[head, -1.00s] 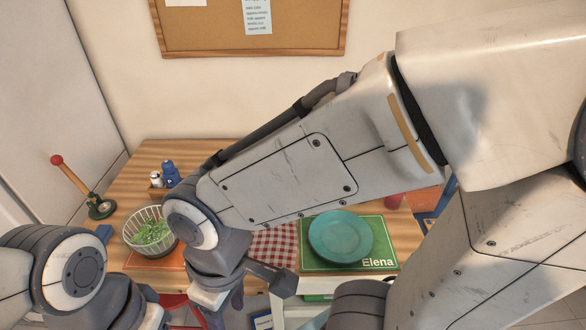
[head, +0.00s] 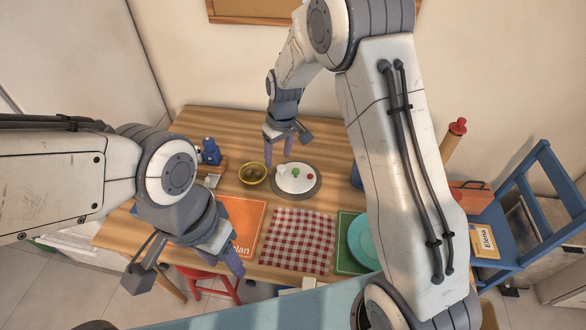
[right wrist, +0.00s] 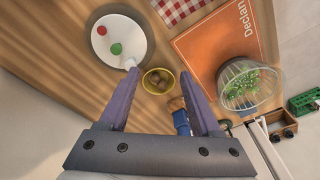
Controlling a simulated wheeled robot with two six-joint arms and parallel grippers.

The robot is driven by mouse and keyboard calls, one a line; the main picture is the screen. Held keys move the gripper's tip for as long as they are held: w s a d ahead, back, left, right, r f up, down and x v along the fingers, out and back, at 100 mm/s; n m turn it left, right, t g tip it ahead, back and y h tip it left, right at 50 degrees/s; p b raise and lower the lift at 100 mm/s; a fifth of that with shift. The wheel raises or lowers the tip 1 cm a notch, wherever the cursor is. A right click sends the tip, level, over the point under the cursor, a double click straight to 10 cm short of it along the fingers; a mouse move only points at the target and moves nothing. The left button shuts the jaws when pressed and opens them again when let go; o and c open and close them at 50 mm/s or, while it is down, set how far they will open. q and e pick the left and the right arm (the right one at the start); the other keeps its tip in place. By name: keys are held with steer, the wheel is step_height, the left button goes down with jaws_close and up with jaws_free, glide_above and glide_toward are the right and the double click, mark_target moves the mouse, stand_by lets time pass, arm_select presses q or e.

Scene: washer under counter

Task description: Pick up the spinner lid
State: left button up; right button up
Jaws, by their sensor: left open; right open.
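The spinner lid (head: 297,178) is a round white disc with a grey rim, a green knob and a red button, lying on the wooden table. It also shows at upper left in the right wrist view (right wrist: 122,28). My right gripper (head: 278,152) is open and empty, at the lid's far left side in the head view. In the right wrist view (right wrist: 158,75) the lid lies beyond the left fingertip, not between the fingers. My left gripper (head: 230,258) is empty and open, near the table's front edge by the orange mat.
A yellow bowl (head: 252,174) with brown items stands just left of the lid. A spinner basket (right wrist: 248,88) with greens stands by the orange mat (right wrist: 215,45). A checked cloth (head: 299,240) and a teal plate (head: 362,240) lie in front. A blue chair (head: 515,225) stands right.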

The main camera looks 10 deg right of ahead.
steer(key=p, duration=0.1)
glide_toward(296, 170)
steer(key=shift+m, duration=0.3)
steer(key=f, duration=0.3)
steer(key=f+p, duration=0.1)
steer(key=shift+a+f, duration=0.2)
steer(key=shift+a, duration=0.2)
steer(key=f+p, duration=0.1)
steer(key=f, duration=0.1)
steer(key=w+f+p, duration=0.1)
steer(key=f, duration=0.1)
steer(key=shift+w+a+f, duration=0.1)
steer(key=shift+f, duration=0.7)
jaws_close()
